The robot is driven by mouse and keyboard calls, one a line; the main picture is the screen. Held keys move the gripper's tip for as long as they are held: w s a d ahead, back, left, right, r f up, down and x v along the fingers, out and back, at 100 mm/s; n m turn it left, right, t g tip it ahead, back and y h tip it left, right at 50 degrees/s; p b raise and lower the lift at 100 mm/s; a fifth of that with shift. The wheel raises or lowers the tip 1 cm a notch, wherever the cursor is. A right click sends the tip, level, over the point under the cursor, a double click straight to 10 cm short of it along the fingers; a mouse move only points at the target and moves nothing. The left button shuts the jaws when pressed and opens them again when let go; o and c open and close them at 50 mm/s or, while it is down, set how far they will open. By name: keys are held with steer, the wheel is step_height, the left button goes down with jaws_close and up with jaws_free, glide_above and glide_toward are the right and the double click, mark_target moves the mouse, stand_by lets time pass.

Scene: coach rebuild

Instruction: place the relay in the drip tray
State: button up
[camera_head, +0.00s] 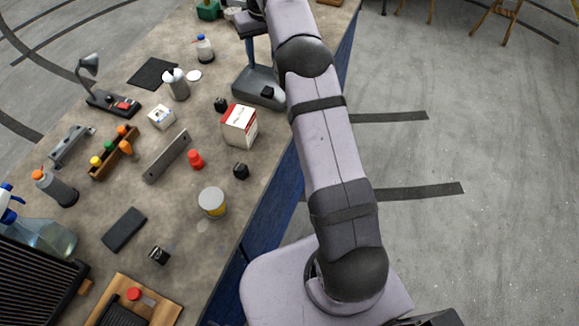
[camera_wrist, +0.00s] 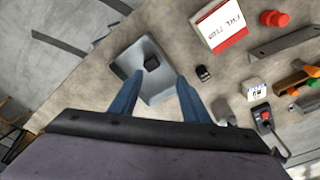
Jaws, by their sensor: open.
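The drip tray (camera_head: 246,88) is a shallow blue-grey tray near the bench's right edge; it also shows in the wrist view (camera_wrist: 158,92). A small black block that looks like the relay (camera_head: 267,92) lies inside it, towards one side; the wrist view shows it too (camera_wrist: 152,62). My gripper (camera_wrist: 159,75) is above the tray, its two blue fingers apart with nothing between them. The block lies beyond the fingertips, apart from them. In the head view one finger (camera_head: 250,55) points down over the tray's far part; the arm hides some of the rest.
A red-and-white box (camera_head: 239,126) stands close to the tray. Similar small black parts lie at the box's left (camera_head: 220,104) and nearer (camera_head: 241,170). A grey bottle (camera_head: 176,84) and a white-and-yellow tin (camera_head: 212,202) stand on the bench. Floor lies beyond the bench edge.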

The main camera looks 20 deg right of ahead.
steer(key=s+a+f, duration=0.2)
steer(key=s, duration=1)
steer(key=s+a+f+g, duration=0.1)
steer(key=s+a+f, duration=0.1)
steer(key=s, duration=1.1)
steer(key=s+a+f, duration=0.2)
steer(key=s+a, duration=0.1)
steer(key=s, duration=0.9)
steer(key=shift+s+f+g, duration=0.3)
steer(key=shift+s+f, duration=0.05)
steer(key=shift+f, duration=0.05)
steer(key=shift+a, duration=0.1)
steer(key=shift+f, duration=0.1)
